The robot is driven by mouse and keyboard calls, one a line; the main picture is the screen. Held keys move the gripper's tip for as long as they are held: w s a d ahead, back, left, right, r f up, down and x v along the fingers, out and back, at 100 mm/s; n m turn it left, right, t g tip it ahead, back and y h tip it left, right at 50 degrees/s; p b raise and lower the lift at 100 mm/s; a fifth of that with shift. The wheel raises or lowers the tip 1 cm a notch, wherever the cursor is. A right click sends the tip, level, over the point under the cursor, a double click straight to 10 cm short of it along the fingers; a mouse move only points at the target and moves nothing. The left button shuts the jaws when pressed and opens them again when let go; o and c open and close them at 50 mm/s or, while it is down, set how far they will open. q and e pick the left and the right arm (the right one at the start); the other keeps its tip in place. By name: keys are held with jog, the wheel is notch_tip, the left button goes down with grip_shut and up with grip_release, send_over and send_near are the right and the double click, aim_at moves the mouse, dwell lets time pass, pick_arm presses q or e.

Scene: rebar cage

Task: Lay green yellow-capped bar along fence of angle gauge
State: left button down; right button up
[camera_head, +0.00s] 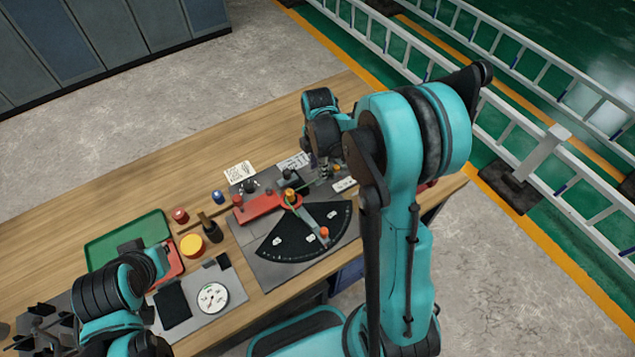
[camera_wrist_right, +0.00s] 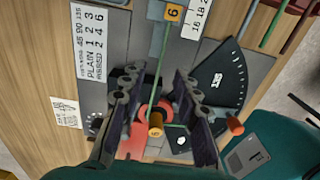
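The angle gauge (camera_head: 300,238) is a black fan-shaped plate with white labels, a red block and an orange-knobbed arm; it also shows in the right wrist view (camera_wrist_right: 222,85). The green bar (camera_wrist_right: 158,75) lies across the gauge's pivot side, beside a grey strip. Its yellow cap (camera_wrist_right: 155,119) is near the red part. I cannot tell whether the bar touches the fence. My right gripper (camera_wrist_right: 158,108) is over the bar, its fingers wide apart on either side of it; it also shows in the head view (camera_head: 322,165). My left gripper (camera_head: 160,262) is by the green tray; its fingers are unclear.
The green tray (camera_head: 112,236), a yellow round container (camera_head: 191,245) and a dial (camera_head: 213,297) are at the left of the gauge. A printed card (camera_head: 240,172) lies behind it. The rear left of the wooden bench (camera_head: 150,190) is clear. Coloured bars lie at the wrist view's upper right.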

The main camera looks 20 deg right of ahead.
notch_tip(320, 180, down, 5)
jog(key=b, duration=0.3)
jog(key=shift+r, duration=0.2)
jog(key=shift+r, duration=0.1)
jog(key=shift+c, duration=0.5)
grip_shut()
jog(key=shift+w+a+r, duration=0.2)
jog(key=shift+w+a, duration=0.05)
notch_tip(320, 180, up, 7)
jog(key=p, duration=0.5)
jog(key=shift+r, duration=0.15)
